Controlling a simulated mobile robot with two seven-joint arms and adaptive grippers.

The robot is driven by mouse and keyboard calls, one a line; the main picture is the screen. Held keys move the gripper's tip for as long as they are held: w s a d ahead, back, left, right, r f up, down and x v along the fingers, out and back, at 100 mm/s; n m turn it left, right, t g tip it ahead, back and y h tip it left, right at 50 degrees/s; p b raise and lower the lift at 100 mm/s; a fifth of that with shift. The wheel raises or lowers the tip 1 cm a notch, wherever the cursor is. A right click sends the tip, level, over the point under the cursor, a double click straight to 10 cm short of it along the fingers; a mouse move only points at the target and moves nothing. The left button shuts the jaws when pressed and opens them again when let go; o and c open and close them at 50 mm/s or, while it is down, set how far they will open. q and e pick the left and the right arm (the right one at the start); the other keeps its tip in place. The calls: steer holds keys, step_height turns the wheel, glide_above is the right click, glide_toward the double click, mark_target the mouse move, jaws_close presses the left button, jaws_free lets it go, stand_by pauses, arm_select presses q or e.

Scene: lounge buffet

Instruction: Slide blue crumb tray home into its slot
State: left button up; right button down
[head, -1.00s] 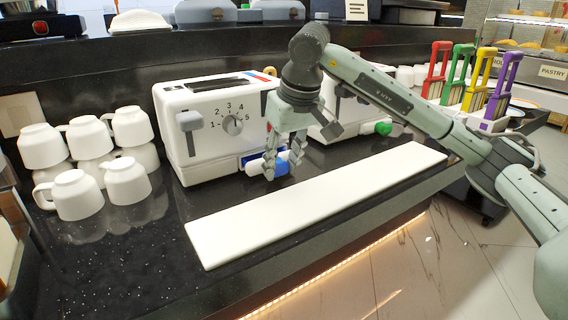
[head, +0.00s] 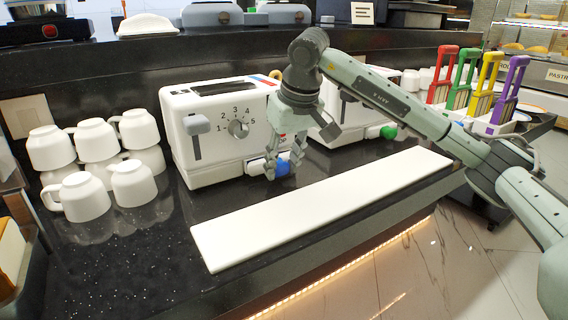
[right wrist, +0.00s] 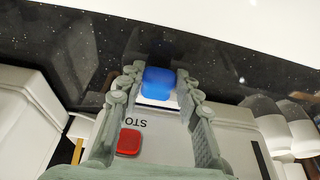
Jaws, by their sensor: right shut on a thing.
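The blue crumb tray shows mainly as its rounded blue handle (head: 284,168) at the lower front of the near white toaster (head: 222,170). A white front piece (head: 257,167) sits between the handle and the toaster. My right gripper (head: 283,171) is shut on the blue handle. In the right wrist view the blue handle (right wrist: 159,82) sits between both fingers, with a white strip beside it and a red STOP button (right wrist: 129,142) on the toaster. The slot opening is hidden, so I cannot tell how deep the tray sits. My left gripper is out of view.
A long white board (head: 325,208) lies along the counter front. White cups (head: 84,196) are stacked at left. A second toaster with a green knob (head: 388,132) stands to the right, near coloured-handled racks (head: 466,75). Dark counter (head: 140,255) is clear at front left.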

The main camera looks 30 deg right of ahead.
steer(key=shift+w, duration=0.3)
steer(key=c, duration=1)
jaws_free()
steer(key=shift+r+p, duration=2.3)
steer(key=shift+r, duration=0.75)
steer(key=shift+f, duration=0.1)
